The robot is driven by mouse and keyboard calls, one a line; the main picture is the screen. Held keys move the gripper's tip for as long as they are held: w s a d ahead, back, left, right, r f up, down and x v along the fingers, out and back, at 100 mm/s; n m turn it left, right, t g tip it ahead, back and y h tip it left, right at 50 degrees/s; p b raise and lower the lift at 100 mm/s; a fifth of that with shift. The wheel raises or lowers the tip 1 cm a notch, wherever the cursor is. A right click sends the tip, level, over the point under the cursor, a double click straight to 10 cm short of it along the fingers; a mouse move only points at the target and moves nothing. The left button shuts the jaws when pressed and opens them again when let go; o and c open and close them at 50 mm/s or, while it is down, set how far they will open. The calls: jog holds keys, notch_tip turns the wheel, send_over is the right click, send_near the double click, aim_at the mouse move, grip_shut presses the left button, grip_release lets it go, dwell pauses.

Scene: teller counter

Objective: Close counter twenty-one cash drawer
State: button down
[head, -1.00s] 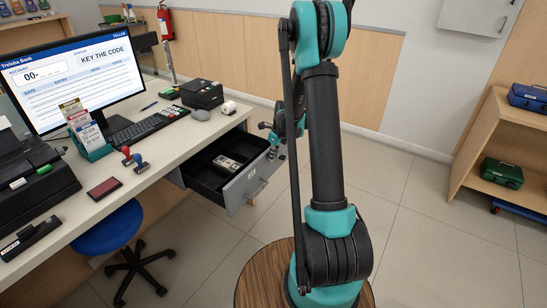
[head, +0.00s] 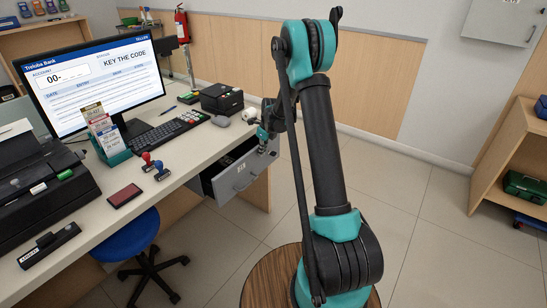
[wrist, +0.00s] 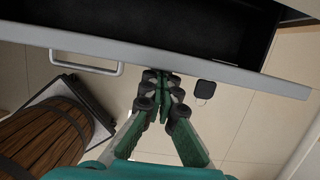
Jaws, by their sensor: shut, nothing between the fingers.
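The cash drawer (head: 224,163) under the right end of the counter is partly open, its grey front (head: 247,173) standing out from the counter. In the wrist view the drawer front (wrist: 230,78) crosses the picture, with the dark drawer inside (wrist: 200,28) above it and a pale bar handle (wrist: 88,66) to the left. My gripper (wrist: 162,82) is shut and empty, its fingertips at the outer side of the drawer front, right of the handle, seemingly touching it. In the head view my gripper (head: 263,136) is small and partly hidden by my arm.
The counter (head: 185,165) carries a monitor (head: 95,82), keyboard (head: 165,132), card holder (head: 110,148), stamps (head: 153,163) and a black box (head: 222,98). A blue stool (head: 125,238) stands below it. Wooden shelves (head: 500,155) stand at the right.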

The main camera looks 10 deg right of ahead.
jog(key=w+a, duration=0.6)
jog(key=shift+a, duration=0.1)
dwell(0.3)
